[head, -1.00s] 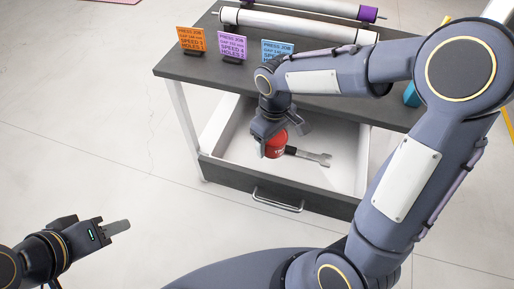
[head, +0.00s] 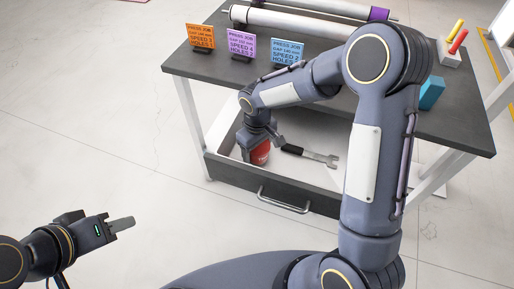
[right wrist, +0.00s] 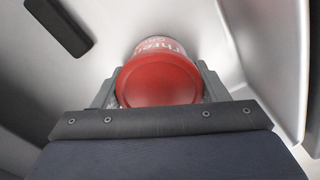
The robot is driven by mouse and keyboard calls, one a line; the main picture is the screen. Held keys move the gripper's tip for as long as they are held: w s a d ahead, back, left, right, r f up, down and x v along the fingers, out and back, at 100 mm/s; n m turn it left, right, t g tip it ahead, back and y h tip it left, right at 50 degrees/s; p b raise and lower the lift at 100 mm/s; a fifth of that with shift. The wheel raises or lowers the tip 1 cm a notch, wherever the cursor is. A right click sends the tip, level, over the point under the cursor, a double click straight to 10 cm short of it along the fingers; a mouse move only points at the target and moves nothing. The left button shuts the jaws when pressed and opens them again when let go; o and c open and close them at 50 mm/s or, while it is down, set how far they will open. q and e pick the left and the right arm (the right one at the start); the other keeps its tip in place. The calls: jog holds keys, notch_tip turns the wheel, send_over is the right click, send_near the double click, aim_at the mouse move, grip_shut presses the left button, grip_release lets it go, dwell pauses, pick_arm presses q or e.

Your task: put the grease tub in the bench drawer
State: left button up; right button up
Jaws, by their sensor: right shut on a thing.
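The grease tub (head: 260,156) is red with white lettering, and it is inside the open bench drawer (head: 232,172) near its left end. My right gripper (head: 260,143) reaches down into the drawer and is shut on the tub. In the right wrist view the tub's red lid (right wrist: 160,82) sits between the two grey fingers (right wrist: 158,90). Whether the tub's base touches the drawer floor is hidden. My left gripper (head: 118,225) is at the lower left, away from the bench, with no object visible at it; its finger gap cannot be made out.
A wrench (head: 310,154) with a dark handle lies in the drawer right of the tub. The drawer's pull handle (head: 284,200) faces me. The dark benchtop (head: 215,70) overhangs the drawer's back and carries job cards (head: 241,41), rollers (head: 300,22) and a blue block (head: 432,92).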

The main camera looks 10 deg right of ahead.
jog(key=shift+f, duration=0.2)
jog(key=o, duration=1.1)
jog(key=shift+r, duration=0.15)
